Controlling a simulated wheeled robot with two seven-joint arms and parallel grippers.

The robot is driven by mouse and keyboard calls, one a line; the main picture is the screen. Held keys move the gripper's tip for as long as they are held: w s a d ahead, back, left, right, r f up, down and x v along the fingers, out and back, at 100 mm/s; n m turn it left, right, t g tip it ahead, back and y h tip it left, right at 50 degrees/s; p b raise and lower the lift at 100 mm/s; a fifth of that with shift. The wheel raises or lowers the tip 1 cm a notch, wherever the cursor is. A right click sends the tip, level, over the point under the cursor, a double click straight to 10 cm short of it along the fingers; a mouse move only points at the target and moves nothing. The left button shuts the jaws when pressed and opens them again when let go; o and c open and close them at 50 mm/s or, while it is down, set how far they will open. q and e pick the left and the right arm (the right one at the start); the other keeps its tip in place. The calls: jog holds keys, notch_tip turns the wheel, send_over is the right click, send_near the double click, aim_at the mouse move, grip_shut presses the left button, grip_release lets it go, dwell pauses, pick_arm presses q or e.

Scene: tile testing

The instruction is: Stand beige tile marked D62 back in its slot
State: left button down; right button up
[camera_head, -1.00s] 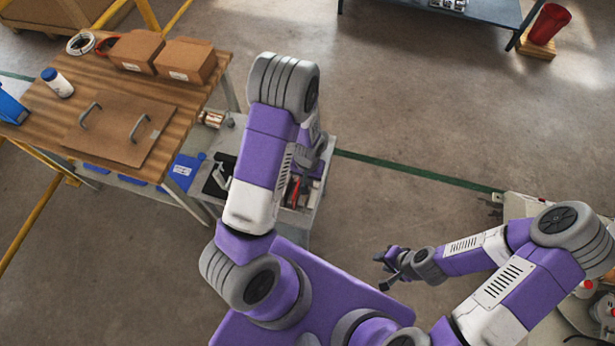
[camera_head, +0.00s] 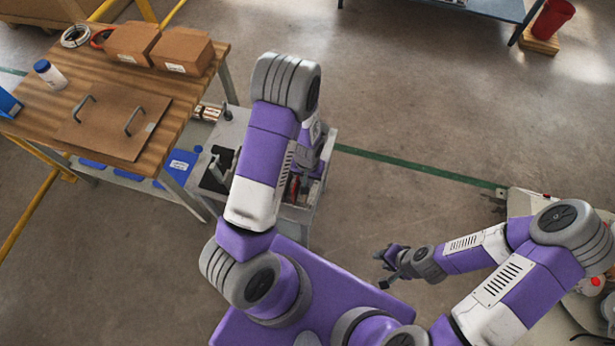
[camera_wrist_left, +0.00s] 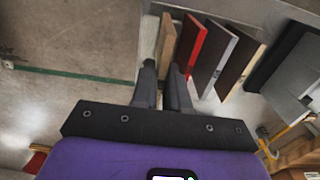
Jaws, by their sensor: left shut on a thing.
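My left gripper (camera_wrist_left: 163,72) is shut on a beige tile (camera_wrist_left: 166,45), seen nearly edge-on between its two fingertips in the left wrist view. No marking is readable on it. To its right stand a red-edged tile (camera_wrist_left: 200,45), a grey-edged tile (camera_wrist_left: 222,62) and a brown tile with a beige edge (camera_wrist_left: 240,66), apart and leaning slightly. The slots at their feet are hidden. In the head view my left arm covers the left gripper and most of the tiles on the grey cart (camera_head: 318,195). My right gripper (camera_head: 381,269) is open and empty over the floor.
A dark pad with a grey device (camera_wrist_left: 290,85) lies right of the tiles. A wooden workbench (camera_head: 190,85) with boxes, a bottle and a handled board stands left of the cart. Open floor (camera_head: 420,120) lies right of the cart. A pale surface (camera_head: 520,205) stands far right.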

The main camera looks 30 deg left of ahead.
pick_arm(q)
jog(key=shift+f, duration=0.25)
jog(key=shift+f, duration=0.1)
jog(key=shift+f+b, duration=1.45)
jog(key=shift+f, duration=0.05)
jog(key=c, duration=1.1)
grip_release()
jog(key=shift+o, duration=0.2)
notch_tip(320, 180, up, 8)
jog(key=shift+f+p, duration=0.15)
jog(key=shift+p, duration=0.95)
